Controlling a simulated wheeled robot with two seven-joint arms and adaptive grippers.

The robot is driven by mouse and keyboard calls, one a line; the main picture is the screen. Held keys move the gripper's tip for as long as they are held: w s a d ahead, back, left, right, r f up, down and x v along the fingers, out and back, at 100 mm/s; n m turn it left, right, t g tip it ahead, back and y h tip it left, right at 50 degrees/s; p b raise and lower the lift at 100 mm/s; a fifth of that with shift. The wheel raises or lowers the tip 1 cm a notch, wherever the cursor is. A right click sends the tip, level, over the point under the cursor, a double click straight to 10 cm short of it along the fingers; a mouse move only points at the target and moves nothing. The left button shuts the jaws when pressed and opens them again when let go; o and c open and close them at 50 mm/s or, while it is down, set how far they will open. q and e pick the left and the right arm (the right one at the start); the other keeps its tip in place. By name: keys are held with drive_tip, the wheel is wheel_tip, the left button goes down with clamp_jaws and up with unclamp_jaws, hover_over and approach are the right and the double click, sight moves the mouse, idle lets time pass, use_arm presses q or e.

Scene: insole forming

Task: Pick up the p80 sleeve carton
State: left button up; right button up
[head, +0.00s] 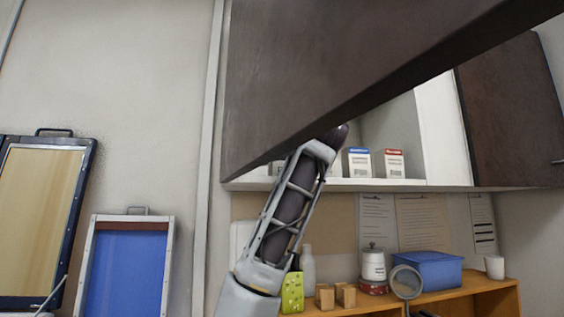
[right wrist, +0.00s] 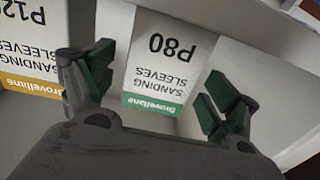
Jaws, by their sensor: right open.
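The P80 sleeve carton (right wrist: 165,60) is white with a green band and shows upside down in the right wrist view, standing on a pale shelf. My right gripper (right wrist: 160,85) is open, with one green-padded finger to each side of the carton's front. No finger is clearly closed on it; whether the pads touch its sides I cannot tell. In the head view an arm of mine rises to the cabinet, its far end hidden behind a dark raised door. The P80 carton cannot be made out there. My left gripper is not in view.
A yellow-banded P120 carton (right wrist: 30,45) stands left of the P80 carton. In the head view, a blue-topped carton (head: 359,163) and a red-topped carton (head: 394,163) stand on the shelf. The dark cabinet door (head: 330,70) overhangs my arm. A blue bin (head: 428,271) sits below.

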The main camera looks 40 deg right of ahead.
drive_tip(key=shift+x, duration=1.05)
drive_tip(key=shift+w+d+p, duration=0.2)
drive_tip(key=shift+w+p, duration=0.1)
drive_tip(key=shift+w, duration=0.15)
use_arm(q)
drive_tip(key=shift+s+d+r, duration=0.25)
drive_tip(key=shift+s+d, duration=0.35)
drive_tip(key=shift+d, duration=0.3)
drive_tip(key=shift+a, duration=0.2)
use_arm(e)
drive_tip(key=shift+c, duration=0.7)
drive_tip(key=c, duration=1.1)
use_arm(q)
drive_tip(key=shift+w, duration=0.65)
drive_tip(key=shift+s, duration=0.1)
use_arm(e)
drive_tip(key=shift+r, duration=0.1)
